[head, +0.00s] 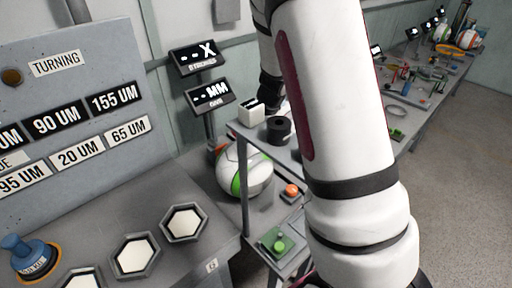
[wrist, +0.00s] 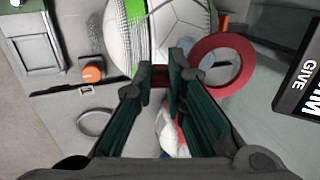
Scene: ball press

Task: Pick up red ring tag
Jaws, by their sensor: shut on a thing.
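The red ring tag (wrist: 246,70) shows in the wrist view as a flat ring just right of my fingertips. A small red piece, which looks like part of it, lies between the fingertips of my gripper (wrist: 163,76). The teal-padded fingers are nearly together and shut on it. The right finger covers where the ring and the red piece meet. I cannot make out the ring or my fingertips in the head view, where my white arm covers the middle.
A white and green ball (wrist: 185,25) is just beyond the fingertips; it also shows in the head view (head: 245,170) beside a shelf. A black GIVE display (head: 209,96) stands close by. A long bench (head: 415,110) runs back right.

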